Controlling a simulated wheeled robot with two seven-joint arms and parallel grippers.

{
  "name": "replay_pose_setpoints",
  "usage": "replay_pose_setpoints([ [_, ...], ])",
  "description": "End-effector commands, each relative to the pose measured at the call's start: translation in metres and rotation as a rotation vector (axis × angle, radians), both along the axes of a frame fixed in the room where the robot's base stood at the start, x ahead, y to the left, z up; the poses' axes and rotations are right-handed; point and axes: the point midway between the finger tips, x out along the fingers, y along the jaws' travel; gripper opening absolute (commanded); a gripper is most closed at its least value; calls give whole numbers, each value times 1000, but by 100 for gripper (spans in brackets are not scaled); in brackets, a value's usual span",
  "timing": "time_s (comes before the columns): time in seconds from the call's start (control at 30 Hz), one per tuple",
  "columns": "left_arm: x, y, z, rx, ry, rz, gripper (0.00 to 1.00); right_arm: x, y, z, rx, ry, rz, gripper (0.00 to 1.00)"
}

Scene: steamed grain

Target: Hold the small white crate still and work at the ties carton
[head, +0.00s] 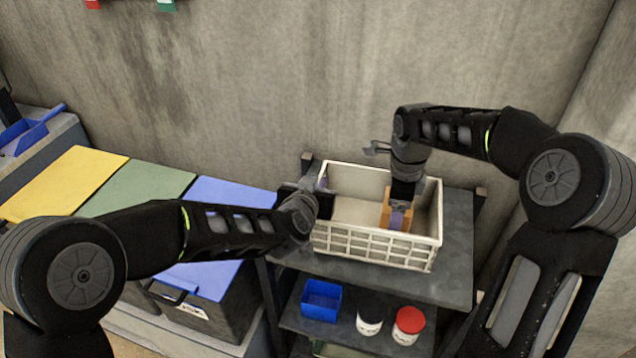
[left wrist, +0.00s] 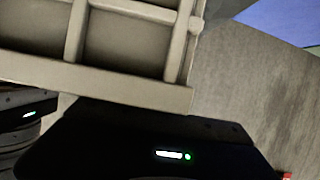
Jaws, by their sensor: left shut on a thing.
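The small white crate (head: 378,245) stands on the top shelf of a grey rack; its slatted wall fills the upper part of the left wrist view (left wrist: 122,42). My left gripper (head: 322,203) is shut on the crate's left wall. The ties carton (head: 386,216), a small orange-brown box with a purple patch, is inside the crate, right of its middle. My right gripper (head: 403,192) points down into the crate at the carton. Its fingertips are hidden, so I cannot tell whether it grips the carton.
The grey rack's top (head: 455,255) is bare in front and right of the crate. Bins with yellow (head: 65,180), green and blue lids stand at left.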

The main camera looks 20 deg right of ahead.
Motion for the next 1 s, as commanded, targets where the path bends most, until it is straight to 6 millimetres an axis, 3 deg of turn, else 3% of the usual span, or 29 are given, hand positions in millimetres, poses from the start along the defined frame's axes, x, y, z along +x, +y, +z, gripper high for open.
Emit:
replay_pose_setpoints([
  [0.93, 0, 0, 0, 0, 0, 0, 0, 0, 0, 0, -1, -1, 0, 21],
  [1.0, 0, 0, 0, 0, 0, 0, 12, 0, 0, 0, -1, -1, 0, 21],
])
